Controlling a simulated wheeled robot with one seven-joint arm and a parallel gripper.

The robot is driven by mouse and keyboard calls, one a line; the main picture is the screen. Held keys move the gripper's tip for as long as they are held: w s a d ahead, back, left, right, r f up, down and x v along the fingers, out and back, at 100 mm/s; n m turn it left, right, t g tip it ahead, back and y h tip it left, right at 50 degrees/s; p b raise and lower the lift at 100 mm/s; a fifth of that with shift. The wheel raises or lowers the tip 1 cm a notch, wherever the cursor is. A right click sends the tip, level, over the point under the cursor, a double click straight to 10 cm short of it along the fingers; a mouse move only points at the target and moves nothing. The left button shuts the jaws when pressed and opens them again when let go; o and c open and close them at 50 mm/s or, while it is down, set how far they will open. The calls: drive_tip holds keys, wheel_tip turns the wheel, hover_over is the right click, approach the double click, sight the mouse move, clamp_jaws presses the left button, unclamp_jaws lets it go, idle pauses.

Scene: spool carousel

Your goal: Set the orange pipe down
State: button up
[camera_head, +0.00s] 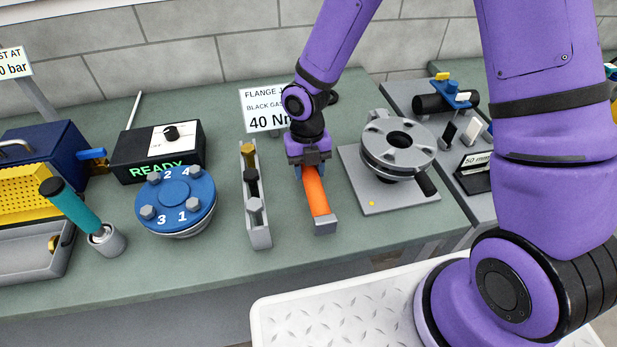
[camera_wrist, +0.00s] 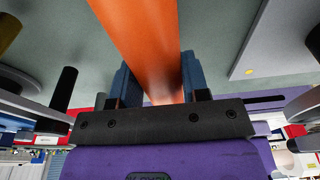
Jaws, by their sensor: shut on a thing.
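The orange pipe (camera_head: 315,192) is in the middle of the green bench, pointing toward its front edge. My gripper (camera_head: 309,168) is above its far part, shut on it. In the wrist view the pipe (camera_wrist: 138,35) runs between the two blue fingers of my gripper (camera_wrist: 153,84). A small grey block (camera_head: 324,226) is at the pipe's near end. I cannot tell whether the pipe bears on this block or hangs just above it. The pipe's far end is hidden behind my gripper.
A grey rack with upright fittings (camera_head: 256,215) stands close on the left. A grey flange on a square plate (camera_head: 387,203) stands on the right. A blue numbered flange (camera_head: 176,205) and a black READY box (camera_head: 125,152) are farther left. A flange sign (camera_head: 262,120) stands behind.

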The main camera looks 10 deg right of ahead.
drive_tip(key=shift+f, duration=1.75)
drive_tip(key=o, duration=1.2)
drive_tip(key=shift+f, duration=0.1)
drive_tip(key=r, duration=0.4)
drive_tip(key=w+r, duration=0.1)
drive_tip(key=r, duration=0.7)
drive_tip(key=shift+w, duration=0.35)
